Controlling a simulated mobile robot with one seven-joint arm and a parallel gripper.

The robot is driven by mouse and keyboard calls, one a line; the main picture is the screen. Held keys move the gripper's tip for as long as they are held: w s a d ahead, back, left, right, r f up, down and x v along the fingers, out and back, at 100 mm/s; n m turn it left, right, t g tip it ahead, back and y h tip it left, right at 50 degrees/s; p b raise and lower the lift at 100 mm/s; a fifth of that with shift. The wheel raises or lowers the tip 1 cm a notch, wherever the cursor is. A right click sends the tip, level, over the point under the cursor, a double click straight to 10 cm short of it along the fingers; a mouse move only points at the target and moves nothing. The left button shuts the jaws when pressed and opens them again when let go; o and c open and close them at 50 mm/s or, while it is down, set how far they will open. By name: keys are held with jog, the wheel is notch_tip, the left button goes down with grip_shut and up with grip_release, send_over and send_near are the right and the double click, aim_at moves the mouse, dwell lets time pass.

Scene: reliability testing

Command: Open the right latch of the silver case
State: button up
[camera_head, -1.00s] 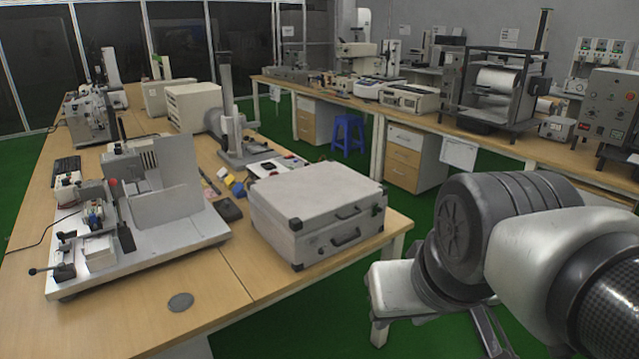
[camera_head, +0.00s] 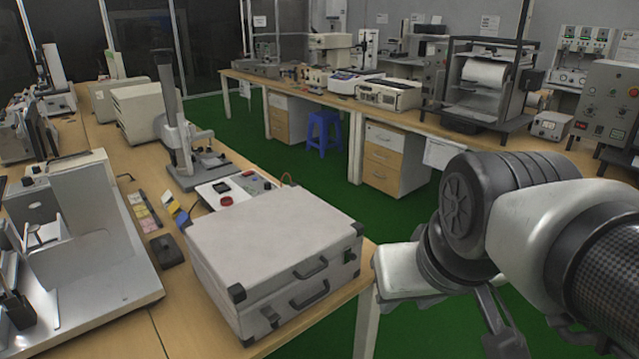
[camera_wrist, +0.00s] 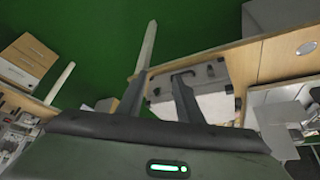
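The silver case (camera_head: 275,235) lies closed and flat on the near corner of the wooden table in the head view. Its front face shows two dark handles, a left latch (camera_head: 270,313) and a right latch (camera_head: 349,257) near the right corner. Both latches look small, and their exact state is hard to tell. My gripper (camera_head: 525,322) is right of the case, off the table edge and clear of it. In the wrist view, my gripper (camera_wrist: 159,90) has its two fingers apart with nothing between them. Part of the case (camera_wrist: 215,100) shows beyond the right finger.
A light metal fixture (camera_head: 100,260) stands left of the case, with a small black box (camera_head: 163,250) between them. A stand (camera_head: 180,145) and a white panel device (camera_head: 225,190) are behind it. Green floor (camera_head: 410,330) lies open right of the table. A blue stool (camera_head: 323,132) stands farther back.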

jog(key=w+r+n+p, duration=0.1)
jog(key=w+r+n, duration=0.1)
jog(key=w, duration=0.4)
jog(key=n+g+y+p, duration=0.1)
jog(key=n+p, duration=0.1)
jog(key=n, duration=0.3)
send_over(354, 256)
jog(key=s+d, duration=0.2)
jog(key=s, duration=0.5)
notch_tip(354, 256, down, 6)
jog(key=b+x, duration=0.1)
jog(key=x, duration=0.7)
jog(key=b+x, duration=0.1)
jog(key=x, duration=0.7)
jog(key=shift+w+a+f, duration=0.1)
jog(key=shift+a+f, duration=0.15)
jog(key=shift+f, duration=0.05)
grip_shut()
